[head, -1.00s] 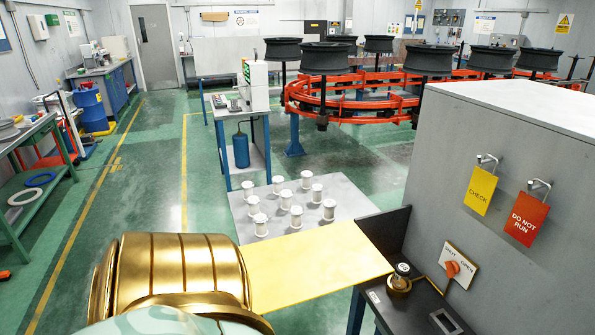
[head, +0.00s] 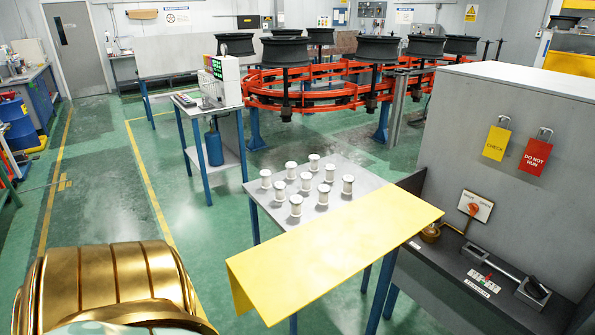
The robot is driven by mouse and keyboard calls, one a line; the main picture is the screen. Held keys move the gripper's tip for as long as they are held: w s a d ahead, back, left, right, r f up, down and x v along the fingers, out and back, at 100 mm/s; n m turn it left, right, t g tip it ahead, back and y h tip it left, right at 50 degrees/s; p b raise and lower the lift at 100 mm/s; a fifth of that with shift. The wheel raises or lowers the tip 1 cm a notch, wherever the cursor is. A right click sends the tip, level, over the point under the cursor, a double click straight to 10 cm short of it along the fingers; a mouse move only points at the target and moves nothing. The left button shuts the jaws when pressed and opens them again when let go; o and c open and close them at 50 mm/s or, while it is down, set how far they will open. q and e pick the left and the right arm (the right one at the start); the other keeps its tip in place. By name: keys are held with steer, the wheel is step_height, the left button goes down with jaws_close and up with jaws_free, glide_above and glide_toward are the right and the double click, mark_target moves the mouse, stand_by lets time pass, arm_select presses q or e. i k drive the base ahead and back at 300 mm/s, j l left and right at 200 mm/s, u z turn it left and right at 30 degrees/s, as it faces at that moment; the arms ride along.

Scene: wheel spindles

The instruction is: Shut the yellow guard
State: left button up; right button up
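The yellow guard (head: 340,253) is a flat yellow panel with a folded-down lip at its left end. It lies roughly level, stretching from the lower middle toward the grey cabinet (head: 535,130) on the right. A small plate with an orange knob (head: 474,208) is on the cabinet face; its lettering is too small to read now. Neither of my grippers shows. A gold part of my own arm fills the lower left, apart from the guard in the picture.
A grey table (head: 357,175) with several white spools (head: 296,205) stands behind the guard. A yellow CHECK tag (head: 496,143) and a red DO NOT RUN tag (head: 535,156) hang on the cabinet. A dark bench (head: 440,265) lies below. Green floor is free at left.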

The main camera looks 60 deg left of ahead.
mark_target(278, 276)
steer(key=k+j+z, duration=0.1)
steer(key=k+j, duration=0.3)
steer(key=j, duration=0.15)
steer(key=k+j+z, duration=0.15)
steer(key=k+j, duration=0.3)
steer(key=j+z, duration=0.1)
steer(key=j, duration=0.9)
steer(key=j+z, duration=0.1)
steer(key=j, duration=0.95)
steer(key=i+j, duration=0.1)
steer(key=j, duration=0.2)
steer(key=i+j, duration=0.1)
steer(key=j, duration=0.25)
steer(key=z, duration=0.05)
